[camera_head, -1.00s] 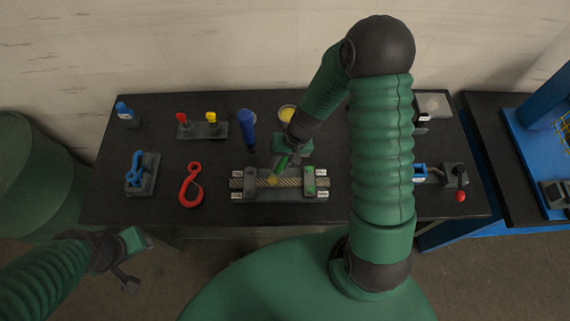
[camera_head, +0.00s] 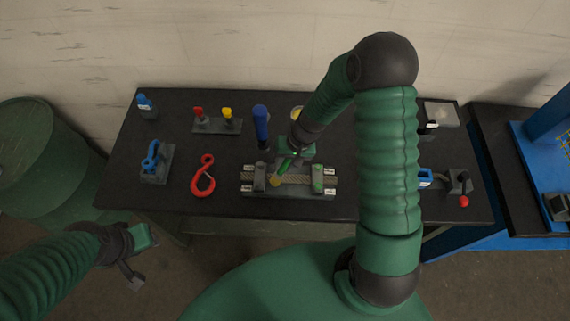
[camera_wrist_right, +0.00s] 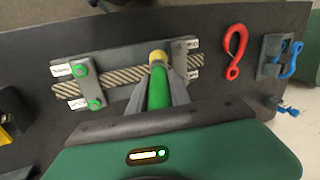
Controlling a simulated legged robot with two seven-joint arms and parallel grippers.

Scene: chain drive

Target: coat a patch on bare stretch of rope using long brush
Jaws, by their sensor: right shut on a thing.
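The rope (camera_head: 295,180) lies stretched across a grey fixture, pinned by two clamp blocks. The right wrist view shows the twisted rope (camera_wrist_right: 120,77) with a bare stretch between the clamps. My right gripper (camera_head: 295,153) is shut on the long brush, whose green handle (camera_wrist_right: 157,88) shows between the fingers. The yellow brush tip (camera_head: 275,181) is at the rope near the left clamp. In the right wrist view the tip (camera_wrist_right: 157,57) overlaps the rope; contact is unclear. No coated patch can be made out. My left gripper (camera_head: 140,240) is off the table's front-left; its jaw opening is unclear.
A yellow-filled dish (camera_head: 296,112) is partly hidden behind my right arm.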

